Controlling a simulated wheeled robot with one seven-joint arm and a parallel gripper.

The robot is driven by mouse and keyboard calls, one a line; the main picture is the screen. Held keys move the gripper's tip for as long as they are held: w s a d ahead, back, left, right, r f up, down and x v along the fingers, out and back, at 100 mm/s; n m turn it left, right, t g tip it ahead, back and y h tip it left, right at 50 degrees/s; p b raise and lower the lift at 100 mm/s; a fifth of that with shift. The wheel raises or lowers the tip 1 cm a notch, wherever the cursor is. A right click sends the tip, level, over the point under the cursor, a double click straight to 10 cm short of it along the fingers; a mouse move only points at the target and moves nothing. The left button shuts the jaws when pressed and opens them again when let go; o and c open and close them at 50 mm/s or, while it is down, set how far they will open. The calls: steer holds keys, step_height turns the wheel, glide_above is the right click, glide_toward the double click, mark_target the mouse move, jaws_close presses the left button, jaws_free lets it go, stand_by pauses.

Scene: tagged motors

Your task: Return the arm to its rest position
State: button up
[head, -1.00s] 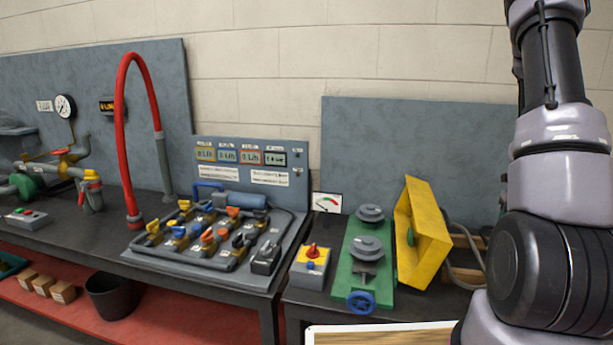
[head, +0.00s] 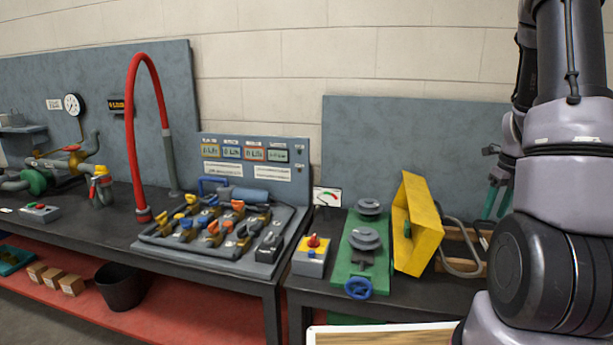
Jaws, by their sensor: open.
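My arm (head: 565,180) stands folded along the right edge of the head view, with grey and black links. My gripper (head: 495,215) shows partly from behind the arm, in front of the right back panel. Its two teal fingers point down, apart, with nothing seen between them. The gripper hangs above the right end of the bench, to the right of the yellow guard (head: 424,228). The arm links hide the rest of the wrist.
The right bench holds a green base (head: 345,278) with grey discs and a switch box (head: 311,258). A valve board (head: 285,238) and a tall red hose (head: 130,130) stand left. A wood-topped, white-edged surface (head: 385,336) lies in front.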

steer(key=s+a+r+n+t, duration=0.2)
steer(key=a+r+n+t, duration=0.1)
steer(key=a+r+n, duration=1.25)
steer(key=s+a+r+n+t+y, duration=0.1)
steer(key=s+a+r+n+t, duration=0.2)
steer(key=s+a+r+n, duration=0.7)
steer(key=shift+s+r+n+y, duration=0.3)
steer(key=shift+s+r+n, duration=0.4)
steer(key=shift+s+n, duration=1.45)
steer(key=shift+w, duration=0.25)
